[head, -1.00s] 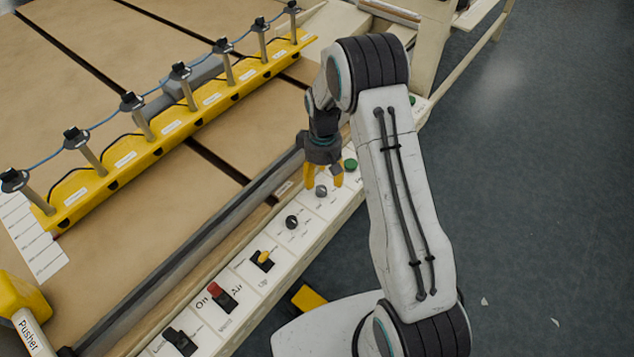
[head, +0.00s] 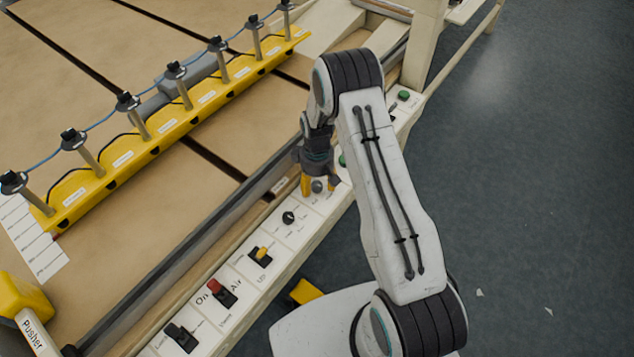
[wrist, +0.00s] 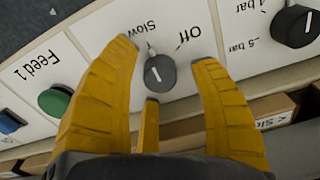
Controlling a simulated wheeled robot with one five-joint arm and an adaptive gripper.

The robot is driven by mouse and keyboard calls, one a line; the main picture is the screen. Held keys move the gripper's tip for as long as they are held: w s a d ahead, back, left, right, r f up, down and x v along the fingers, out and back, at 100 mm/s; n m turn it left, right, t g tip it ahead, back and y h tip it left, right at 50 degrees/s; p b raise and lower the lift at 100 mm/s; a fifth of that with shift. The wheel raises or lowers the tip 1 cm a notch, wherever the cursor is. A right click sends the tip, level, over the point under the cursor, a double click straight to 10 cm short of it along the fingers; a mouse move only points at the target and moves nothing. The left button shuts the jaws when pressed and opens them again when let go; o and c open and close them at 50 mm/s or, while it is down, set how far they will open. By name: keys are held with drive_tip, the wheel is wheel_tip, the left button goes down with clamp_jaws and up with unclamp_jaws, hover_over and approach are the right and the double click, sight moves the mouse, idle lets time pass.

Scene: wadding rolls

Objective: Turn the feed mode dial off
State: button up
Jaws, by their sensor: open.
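The feed mode dial is a dark grey round knob (wrist: 160,73) with a white mark, on the white control panel (head: 293,232). The words "Slow" and "Off" are printed beside it, and its mark points towards a tick near "Slow". The dial also shows in the head view (head: 317,186). My gripper (head: 319,185) is open over the dial. In the wrist view, the yellow fingers of my gripper (wrist: 165,55) stand on either side of the knob, with gaps, and a third finger is below it. I cannot tell whether any fingertip touches the panel.
A green button (wrist: 54,101) marked "Feed 1" and a black dial with bar marks (wrist: 294,26) flank the knob. A yellow switch (head: 261,254) and red switch (head: 217,287) are nearer. A yellow rail with posts (head: 170,125) crosses the table behind.

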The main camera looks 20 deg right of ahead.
drive_tip(key=shift+o, duration=0.2)
drive_tip(key=shift+f, duration=0.25)
clamp_jaws()
idle(0.4)
